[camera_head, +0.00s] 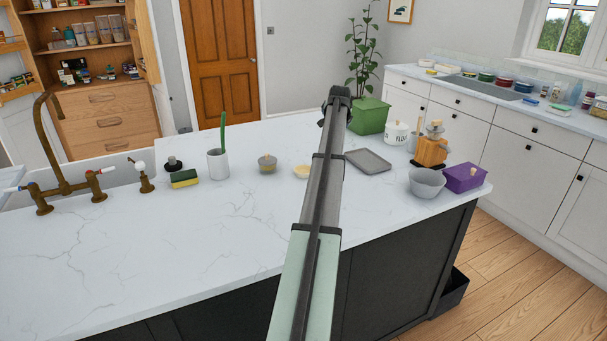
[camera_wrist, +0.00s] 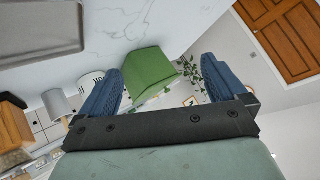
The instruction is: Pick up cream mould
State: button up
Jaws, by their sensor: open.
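A small round cream mould (camera_head: 302,171) lies on the white marble worktop, just left of my arm in the head view. My arm hides its right edge. It is not seen in the wrist view. My gripper (camera_head: 337,97) is at the far end of the raised arm, beyond the mould and apart from it. In the wrist view my gripper (camera_wrist: 163,72) shows two blue fingers spread wide with nothing between them. A green planter (camera_wrist: 155,73) shows behind the gap.
Right of my arm are a grey tray (camera_head: 368,161), a grey fluted bowl (camera_head: 426,183), a purple box (camera_head: 462,178) and the planter (camera_head: 370,116). The front left worktop (camera_head: 200,235) is clear.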

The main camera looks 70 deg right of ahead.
jog(key=w+a+f+m+g+y, duration=0.2)
jog(key=w+a+m+y, duration=0.3)
jog(key=a, duration=0.6)
jog(key=g+y, duration=0.2)
jog(key=g, duration=0.1)
send_near(305, 172)
jog(key=shift+m, duration=0.3)
jog(key=x, duration=0.6)
jog(key=shift+f, duration=0.4)
jog(key=c, duration=1.1)
jog(key=shift+o, duration=0.2)
jog(key=shift+r, duration=0.1)
